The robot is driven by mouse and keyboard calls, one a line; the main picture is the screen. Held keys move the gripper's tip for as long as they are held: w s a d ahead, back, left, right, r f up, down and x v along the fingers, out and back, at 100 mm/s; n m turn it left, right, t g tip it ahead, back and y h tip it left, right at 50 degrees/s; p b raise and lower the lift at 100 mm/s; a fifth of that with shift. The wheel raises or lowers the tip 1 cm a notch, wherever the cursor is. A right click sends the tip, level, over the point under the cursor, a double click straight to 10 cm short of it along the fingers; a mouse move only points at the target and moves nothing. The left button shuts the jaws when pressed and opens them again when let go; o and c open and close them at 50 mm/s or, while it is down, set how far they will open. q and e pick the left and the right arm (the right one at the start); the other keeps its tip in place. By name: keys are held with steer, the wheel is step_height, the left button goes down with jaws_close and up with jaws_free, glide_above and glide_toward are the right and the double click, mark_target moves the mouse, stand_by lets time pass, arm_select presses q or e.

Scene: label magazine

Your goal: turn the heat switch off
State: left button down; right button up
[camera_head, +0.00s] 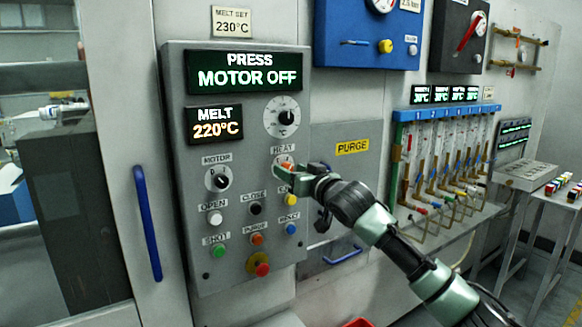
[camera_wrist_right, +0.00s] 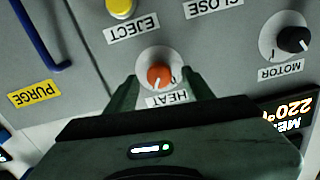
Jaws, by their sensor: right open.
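The heat switch is an orange round knob on a white dial on the grey control panel (camera_head: 182,170), below the large melt dial. In the head view only a small orange part of the heat switch (camera_head: 287,165) shows beside my right gripper (camera_head: 284,175). In the right wrist view, which is upside down, the heat switch (camera_wrist_right: 160,76) lies between the two open fingertips of my right gripper (camera_wrist_right: 160,88), one on each side. I cannot tell whether the fingers touch it. A white pointer mark shows on the knob. My left gripper is not in view.
The motor knob (camera_head: 217,179) is left of the heat switch; the yellow eject button (camera_head: 291,200) and black close button (camera_head: 256,209) are below. A red emergency button (camera_head: 258,265) is at the panel's bottom. The display (camera_head: 245,73) reads "PRESS MOTOR OFF"; another display (camera_head: 214,124) reads 220°C.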

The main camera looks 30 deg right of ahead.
steer(key=shift+w, duration=0.4)
jaws_close()
